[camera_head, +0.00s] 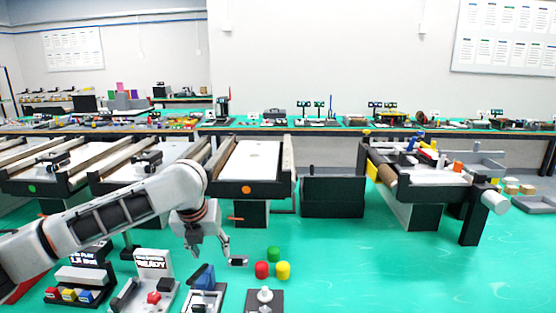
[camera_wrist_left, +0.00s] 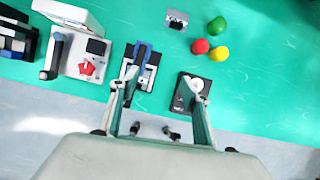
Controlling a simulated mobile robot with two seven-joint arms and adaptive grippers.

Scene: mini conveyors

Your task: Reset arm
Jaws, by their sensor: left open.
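My left arm comes in from the left in the head view, and its gripper (camera_head: 228,250) points down above the green surface. In the left wrist view the two fingers (camera_wrist_left: 156,98) are spread wide apart with nothing between them. One finger overlaps the blue-lever device (camera_wrist_left: 142,68) and the other overlaps the dark joystick box (camera_wrist_left: 188,92); I cannot tell the height above them. My right gripper is in neither view.
A red piece (camera_head: 262,270), a yellow piece (camera_head: 283,270) and a green piece (camera_head: 274,254) stand close together right of the gripper. A "READY" panel (camera_head: 152,262) and button box (camera_head: 70,294) stand at front left. Conveyors (camera_head: 250,165) line the back. Front right is clear.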

